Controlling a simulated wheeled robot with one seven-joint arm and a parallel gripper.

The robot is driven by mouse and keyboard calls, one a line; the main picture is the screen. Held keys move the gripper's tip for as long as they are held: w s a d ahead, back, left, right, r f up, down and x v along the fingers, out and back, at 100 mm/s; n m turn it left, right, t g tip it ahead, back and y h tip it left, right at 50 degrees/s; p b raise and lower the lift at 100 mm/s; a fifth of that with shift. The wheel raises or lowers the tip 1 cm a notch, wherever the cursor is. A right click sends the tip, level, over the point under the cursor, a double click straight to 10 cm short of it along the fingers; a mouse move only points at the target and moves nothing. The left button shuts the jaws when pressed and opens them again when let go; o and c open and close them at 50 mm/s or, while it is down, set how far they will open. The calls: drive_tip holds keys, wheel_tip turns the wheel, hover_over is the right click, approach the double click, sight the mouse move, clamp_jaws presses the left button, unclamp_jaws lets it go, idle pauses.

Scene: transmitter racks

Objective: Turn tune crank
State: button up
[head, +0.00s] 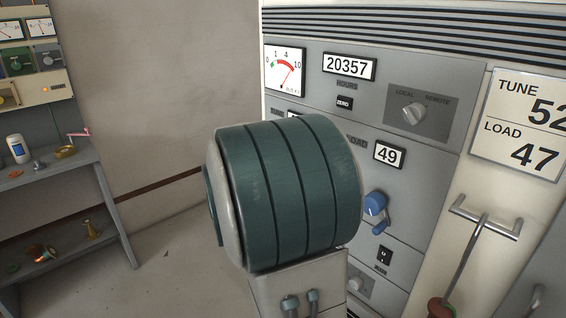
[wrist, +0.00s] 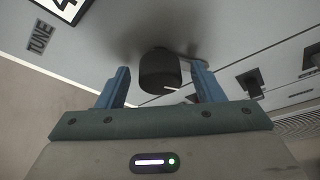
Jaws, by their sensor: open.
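In the wrist view, a dark round knob (wrist: 158,72), apparently the tune crank, stands out from the grey panel near the printed word TUNE (wrist: 40,38). My gripper (wrist: 161,84) is open, with its two blue fingers on either side of the knob. I cannot tell whether either finger touches it. A thin grey arm shows behind the right finger. Part of a counter (wrist: 66,8) shows at the top left, its reading cut off. In the head view my own arm hides the gripper and the tune crank. A placard (head: 522,122) reads TUNE 52, cut at the edge, and LOAD 47.
A blue crank (head: 375,205) sits below the counter reading 49 (head: 389,155). A LOCAL/REMOTE switch (head: 414,112) and an AUX rocker (head: 385,256) are on the same panel. A hooked rod (head: 465,262) hangs at right. A shelf (head: 50,176) with small parts stands at left.

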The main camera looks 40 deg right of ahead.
drive_tip(key=v, duration=1.3)
drive_tip(key=shift+s+a+b, duration=0.15)
drive_tip(key=shift+a+b, duration=0.15)
drive_tip(key=shift+a, duration=0.1)
drive_tip(key=s+a+f+m+g+y+p, duration=0.1)
drive_tip(key=s+a+f+m+y, duration=1.2)
drive_tip(key=a, duration=0.4)
drive_tip(key=shift+s+f+m+g+y, duration=0.3)
drive_tip(key=shift+s+f+m, duration=0.35)
drive_tip(key=shift+s, duration=0.2)
drive_tip(key=shift+c, duration=0.3)
